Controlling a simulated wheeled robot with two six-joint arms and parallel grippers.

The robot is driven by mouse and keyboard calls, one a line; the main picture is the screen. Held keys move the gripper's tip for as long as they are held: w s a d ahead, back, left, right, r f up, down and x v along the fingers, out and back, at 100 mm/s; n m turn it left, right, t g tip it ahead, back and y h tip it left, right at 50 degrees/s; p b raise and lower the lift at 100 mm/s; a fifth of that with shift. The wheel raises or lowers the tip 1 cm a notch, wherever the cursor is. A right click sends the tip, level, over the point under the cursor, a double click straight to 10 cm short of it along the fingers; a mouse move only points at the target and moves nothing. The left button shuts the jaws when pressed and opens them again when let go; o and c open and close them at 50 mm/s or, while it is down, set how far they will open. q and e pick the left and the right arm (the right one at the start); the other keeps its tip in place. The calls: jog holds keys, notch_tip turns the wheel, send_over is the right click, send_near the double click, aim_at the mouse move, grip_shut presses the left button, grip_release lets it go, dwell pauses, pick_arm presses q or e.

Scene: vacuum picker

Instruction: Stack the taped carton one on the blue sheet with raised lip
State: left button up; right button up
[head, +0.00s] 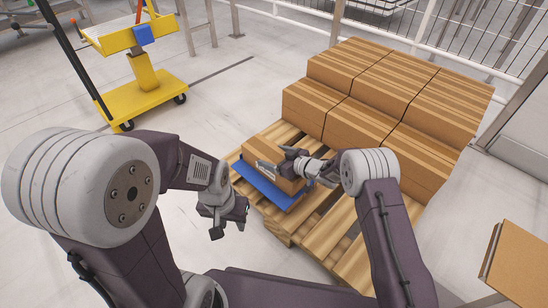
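A brown taped carton (262,152) is at the blue sheet with raised lip (268,188), over its back part. The sheet lies on a wooden pallet (275,228). My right gripper (287,161) is at the carton's right side and hides part of it. I cannot tell whether its fingers are closed on the carton, or whether the carton rests fully on the sheet. My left gripper (229,223) is open and empty, pointing down over the floor just left of the pallet and apart from the carton.
Several stacked cartons (385,95) fill the back right of the pallet. A yellow trolley (145,85) stands at the back left. Another carton (518,262) is at the right edge. A white railing (400,40) runs behind.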

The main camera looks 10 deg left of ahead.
jog(key=o, duration=0.4)
jog(key=shift+c, duration=0.2)
jog(key=shift+r, duration=0.1)
jog(key=shift+s+d+r+p, duration=0.1)
jog(key=shift+d+r+p, duration=0.2)
jog(key=shift+p, duration=0.15)
jog(key=p+v, duration=0.3)
jog(key=v, duration=0.2)
jog(key=shift+d+r, duration=0.1)
jog(key=shift+r, duration=0.15)
jog(key=d+f+b, duration=0.1)
jog(key=b, duration=0.1)
jog(key=shift+s+b, duration=0.3)
jog(key=shift+b, duration=0.1)
jog(key=b+v, duration=0.4)
jog(key=shift+r, duration=0.2)
jog(key=shift+s+d+r+b, duration=0.3)
jog(key=shift+s+r+b, duration=0.05)
jog(key=shift+r, duration=0.05)
